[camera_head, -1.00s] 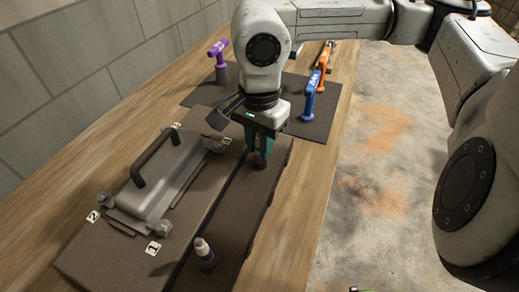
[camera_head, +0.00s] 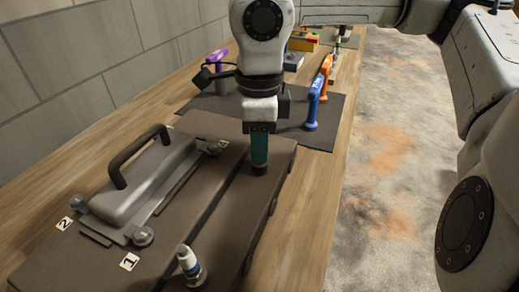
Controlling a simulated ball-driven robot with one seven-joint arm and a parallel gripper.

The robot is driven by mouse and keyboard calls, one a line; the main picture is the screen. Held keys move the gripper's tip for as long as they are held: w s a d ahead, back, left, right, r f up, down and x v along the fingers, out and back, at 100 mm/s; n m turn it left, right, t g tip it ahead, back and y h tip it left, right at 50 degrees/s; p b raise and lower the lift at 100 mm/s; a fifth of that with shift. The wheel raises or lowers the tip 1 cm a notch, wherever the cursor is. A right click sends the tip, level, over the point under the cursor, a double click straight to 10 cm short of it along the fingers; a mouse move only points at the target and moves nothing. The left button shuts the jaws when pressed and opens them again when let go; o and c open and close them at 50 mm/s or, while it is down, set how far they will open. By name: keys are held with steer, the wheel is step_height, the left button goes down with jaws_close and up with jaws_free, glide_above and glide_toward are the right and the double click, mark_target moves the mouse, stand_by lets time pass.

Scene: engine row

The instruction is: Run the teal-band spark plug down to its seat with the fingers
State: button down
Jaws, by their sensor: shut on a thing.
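My gripper (camera_head: 259,152) points straight down with its teal fingers at a dark round well (camera_head: 259,168) on the right part of the brown engine block (camera_head: 215,205). The fingers are seen nearly edge-on and are shut on a slim thing at the well, which I take for the teal-band spark plug. The plug and its band are hidden by the fingers, so its depth in the well cannot be seen.
A grey cover with a black handle (camera_head: 140,155) rises left of the gripper, with number tags 1 (camera_head: 129,262) and 2 (camera_head: 63,224) beside it. Behind, a dark mat (camera_head: 300,135) bears blue (camera_head: 313,105), orange (camera_head: 326,72) and purple (camera_head: 217,62) handled tools.

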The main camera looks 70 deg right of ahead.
stand_by(0.3)
steer(key=c, duration=0.9)
jaws_free()
